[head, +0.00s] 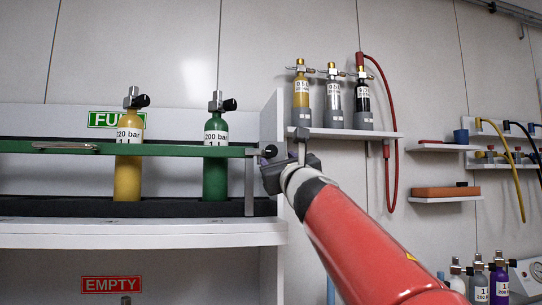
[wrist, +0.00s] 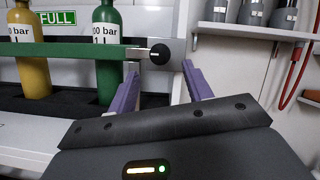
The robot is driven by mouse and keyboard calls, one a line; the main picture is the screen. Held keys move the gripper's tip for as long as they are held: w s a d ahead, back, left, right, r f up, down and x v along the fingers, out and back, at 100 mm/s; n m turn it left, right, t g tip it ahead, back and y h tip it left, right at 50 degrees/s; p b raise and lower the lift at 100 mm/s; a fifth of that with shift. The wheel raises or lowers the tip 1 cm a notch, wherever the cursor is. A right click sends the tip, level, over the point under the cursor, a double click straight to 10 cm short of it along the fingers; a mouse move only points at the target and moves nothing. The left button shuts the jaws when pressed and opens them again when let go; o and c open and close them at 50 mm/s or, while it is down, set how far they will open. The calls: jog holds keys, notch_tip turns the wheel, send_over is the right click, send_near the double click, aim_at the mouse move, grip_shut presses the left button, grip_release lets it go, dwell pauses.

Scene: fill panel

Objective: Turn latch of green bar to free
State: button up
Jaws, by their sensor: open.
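The green bar (head: 170,150) runs level across the front of the shelf, before a yellow and a green cylinder. It also shows in the wrist view (wrist: 75,49). Its latch is a round black knob (wrist: 159,54) at the bar's right end, with a short white mark lying about level. In the head view the knob (head: 270,151) is partly hidden by my gripper. My gripper (wrist: 161,69) is open, its two purple fingers pointing at the knob, one to each side. The knob appears just beyond the fingertips; I cannot tell whether they touch it.
A white side panel (head: 272,125) stands right beside my gripper. A small shelf (head: 345,133) with three small cylinders is to the upper right, with a red hose (head: 388,150) hanging. The yellow cylinder (head: 128,175) and green cylinder (head: 215,175) stand behind the bar.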

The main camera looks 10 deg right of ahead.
aim_at(272, 154)
jog(key=p+x, duration=0.2)
jog(key=x, duration=0.3)
jog(key=shift+w+r, duration=0.15)
jog(key=shift+w, duration=0.25)
jog(key=c, duration=1)
jog(key=shift+o, duration=0.2)
